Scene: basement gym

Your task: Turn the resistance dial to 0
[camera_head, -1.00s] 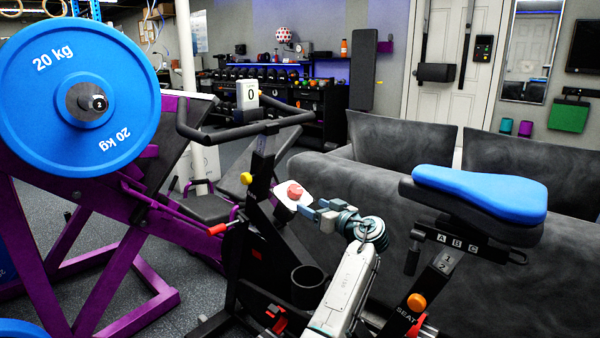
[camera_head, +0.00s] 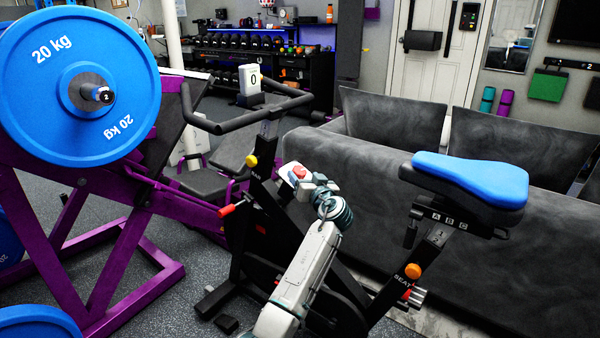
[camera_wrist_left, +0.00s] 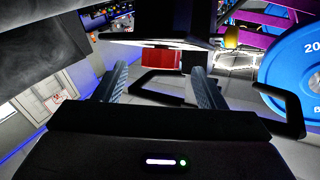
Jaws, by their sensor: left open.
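The resistance dial is a red knob (camera_head: 299,172) on a pale plate on the exercise bike's frame, below the handlebars. The bike's console (camera_head: 250,80) shows "0". My left gripper (camera_head: 308,183) is right at the dial, partly covering its plate in the head view. In the left wrist view the gripper (camera_wrist_left: 160,76) is open, with the red dial (camera_wrist_left: 160,58) showing between its two fingertips and gaps on both sides. I cannot tell how deep the dial sits between the fingers. The dial's marking is too small to read. My right gripper is out of view.
The bike's blue saddle (camera_head: 470,183) stands to the right of my arm, and its black handlebars (camera_head: 245,115) are beyond the dial. A purple rack with a blue 20 kg plate (camera_head: 50,75) is at the left. A grey sofa (camera_head: 380,190) is behind the bike.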

